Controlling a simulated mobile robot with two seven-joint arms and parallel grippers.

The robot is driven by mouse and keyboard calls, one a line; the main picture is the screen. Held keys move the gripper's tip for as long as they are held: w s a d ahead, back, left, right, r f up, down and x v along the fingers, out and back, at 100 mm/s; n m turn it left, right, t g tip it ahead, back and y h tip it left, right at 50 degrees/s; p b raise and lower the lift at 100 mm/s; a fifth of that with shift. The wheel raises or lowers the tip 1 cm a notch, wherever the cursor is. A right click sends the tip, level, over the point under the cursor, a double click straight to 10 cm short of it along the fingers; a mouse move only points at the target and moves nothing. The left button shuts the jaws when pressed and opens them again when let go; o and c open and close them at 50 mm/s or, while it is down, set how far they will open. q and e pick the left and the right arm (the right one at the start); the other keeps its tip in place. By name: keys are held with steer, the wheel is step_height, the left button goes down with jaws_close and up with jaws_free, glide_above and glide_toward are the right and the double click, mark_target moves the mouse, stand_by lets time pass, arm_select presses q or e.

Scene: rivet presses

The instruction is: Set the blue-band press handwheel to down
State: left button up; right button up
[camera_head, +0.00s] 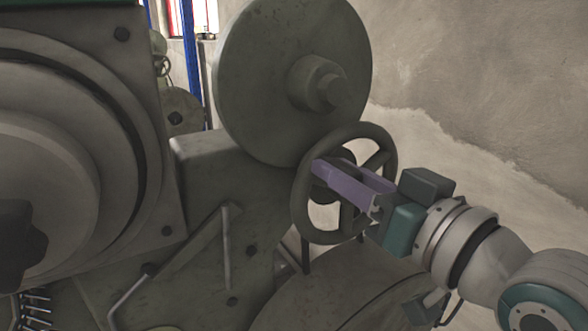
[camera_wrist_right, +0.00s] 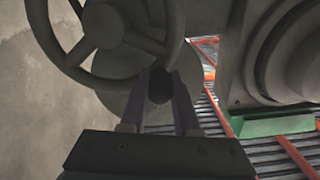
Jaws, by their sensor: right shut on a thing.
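The dark grey handwheel (camera_head: 303,200) stands upright at the centre right of the head view, a round rim with several spokes. It fills the upper left of the right wrist view (camera_wrist_right: 52,48). My right gripper (camera_head: 325,170), with purple fingers, reaches across the wheel from the right. In the right wrist view its fingertips (camera_wrist_right: 160,86) stand either side of a dark rounded part at the wheel's rim. The gripper is shut on the handwheel; the fingers partly hide which part they hold. I see no blue band on this press. My left gripper is out of view.
A large grey disc (camera_head: 285,75) with a hub stands just behind the wheel. The bulky press body (camera_head: 75,130) fills the left. A bent rod (camera_head: 180,262) sits below. A rough plaster wall (camera_head: 480,90) is at right. A blue post (camera_head: 190,60) stands far back.

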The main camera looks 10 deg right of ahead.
jaws_close()
stand_by(0.9)
